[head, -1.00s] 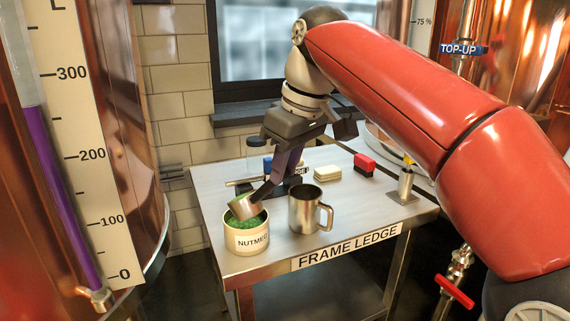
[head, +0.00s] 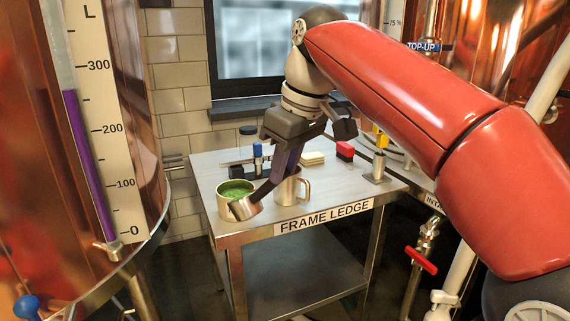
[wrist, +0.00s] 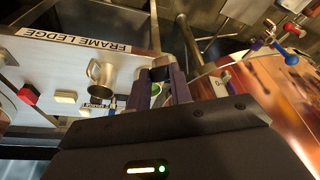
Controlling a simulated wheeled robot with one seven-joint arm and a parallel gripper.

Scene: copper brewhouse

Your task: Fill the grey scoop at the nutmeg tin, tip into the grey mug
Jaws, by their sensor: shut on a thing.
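The grey scoop (head: 247,207) is held by its dark handle in my gripper (head: 280,174), which is shut on it. The scoop bowl hangs tilted at the front right of the nutmeg tin (head: 223,203) and overlaps it in the head view. I cannot tell whether they touch or what the bowl holds. The cream tin shows green contents; its label is hidden. The grey mug (head: 298,192) stands upright just right of the tin, partly behind the handle and a finger. It also shows in the wrist view (wrist: 101,74); its inside is not visible in the head view.
The metal table (head: 330,190) is labelled FRAME LEDGE. Behind the mug are a blue-topped item (head: 257,153), a pale block (head: 312,158) and a red block (head: 345,150). A small metal holder (head: 379,168) stands at right. A copper vessel with a gauge (head: 110,130) is at left.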

